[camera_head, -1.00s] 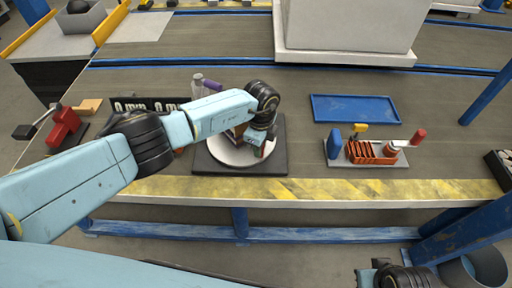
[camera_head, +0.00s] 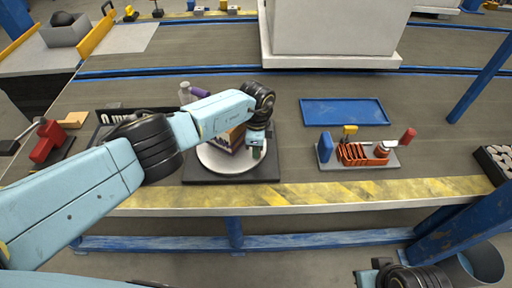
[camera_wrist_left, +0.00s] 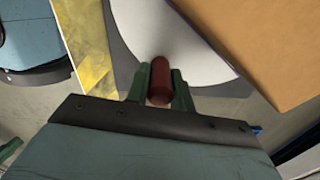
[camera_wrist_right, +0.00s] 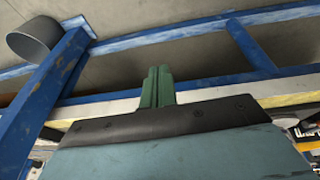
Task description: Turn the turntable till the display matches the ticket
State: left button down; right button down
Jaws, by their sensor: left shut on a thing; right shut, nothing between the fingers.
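The turntable is a white disc (camera_head: 215,158) on a dark square base (camera_head: 232,180). A brown box-like thing (camera_head: 232,141) stands on the disc, partly hidden behind my left arm. In the left wrist view the disc (camera_wrist_left: 145,25) and a tan panel (camera_wrist_left: 255,40) show close up. My left gripper (camera_wrist_left: 160,78) is shut on a dark red peg (camera_wrist_left: 160,82) by the disc's edge; in the head view this gripper (camera_head: 257,150) is at the disc's right side. My right gripper (camera_wrist_right: 158,84) is shut and empty, below the table edge. I cannot make out which thing is the ticket.
A blue tray (camera_head: 345,112) and a grey board with coloured parts (camera_head: 360,160) lie to the right. A black lettered panel (camera_head: 112,116) is partly behind my left arm. A red device (camera_head: 48,142) is at far left. A large pale block (camera_head: 335,30) stands behind.

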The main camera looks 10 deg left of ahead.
dwell(0.3)
pick_arm(q)
jog(key=c, duration=1.2)
grip_release()
jog(key=shift+c, duration=0.2)
jog(key=shift+o, duration=0.2)
jog(key=shift+r, duration=0.25)
notch_tip(320, 180, up, 5)
jog(key=p, duration=0.3)
jog(key=shift+r, duration=0.2)
notch_tip(320, 180, up, 7)
jog(key=p, duration=0.3)
jog(key=shift+f, duration=0.2)
jog(key=shift+r, duration=0.45)
pick_arm(e)
jog(key=s+d+f, duration=0.1)
jog(key=d+f, duration=0.2)
jog(key=f, duration=0.4)
jog(key=s+d+f+g+h, duration=0.1)
jog(key=s+d+f, duration=0.1)
jog(key=f, duration=0.5)
jog(key=shift+s+d+f, duration=0.2)
jog(key=shift+d+f, duration=0.2)
jog(key=shift+d, duration=0.4)
